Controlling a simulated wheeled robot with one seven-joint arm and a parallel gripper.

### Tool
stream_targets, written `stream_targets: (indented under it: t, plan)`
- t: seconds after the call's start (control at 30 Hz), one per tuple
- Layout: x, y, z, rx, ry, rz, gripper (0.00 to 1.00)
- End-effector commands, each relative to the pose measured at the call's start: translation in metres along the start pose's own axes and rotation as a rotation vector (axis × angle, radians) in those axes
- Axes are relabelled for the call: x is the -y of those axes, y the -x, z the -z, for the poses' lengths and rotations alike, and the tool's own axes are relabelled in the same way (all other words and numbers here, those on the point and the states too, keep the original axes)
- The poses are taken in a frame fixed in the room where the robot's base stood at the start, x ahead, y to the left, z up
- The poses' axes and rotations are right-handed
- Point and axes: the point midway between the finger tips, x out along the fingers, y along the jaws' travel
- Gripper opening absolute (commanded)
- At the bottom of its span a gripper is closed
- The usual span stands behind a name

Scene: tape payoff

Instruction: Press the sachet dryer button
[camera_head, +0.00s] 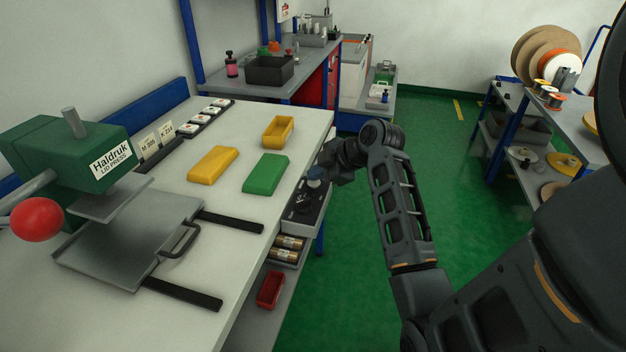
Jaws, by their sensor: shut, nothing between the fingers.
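A small grey unit with a dark top (320,203) is fixed at the right edge of the white workbench. It carries a dark round part (303,203) and looks like the sachet dryer, but I can read no label on it. My gripper (319,173) is shut and empty, above the far part of this unit. A small blue-grey piece shows at its tip; I cannot tell whether it is the button or whether the fingers touch it. My gripper hides part of the unit's far end.
Battery-like cylinders (287,248) and a red bin (270,290) sit below.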

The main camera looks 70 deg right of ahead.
Motion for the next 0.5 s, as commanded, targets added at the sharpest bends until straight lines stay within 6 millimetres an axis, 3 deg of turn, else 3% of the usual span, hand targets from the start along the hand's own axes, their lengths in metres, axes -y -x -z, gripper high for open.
stream_targets:
  t: [0.5]
  plan:
    - [-0.0059, 0.0083, 0.0059, 0.0, 0.0, 0.0, 0.0]
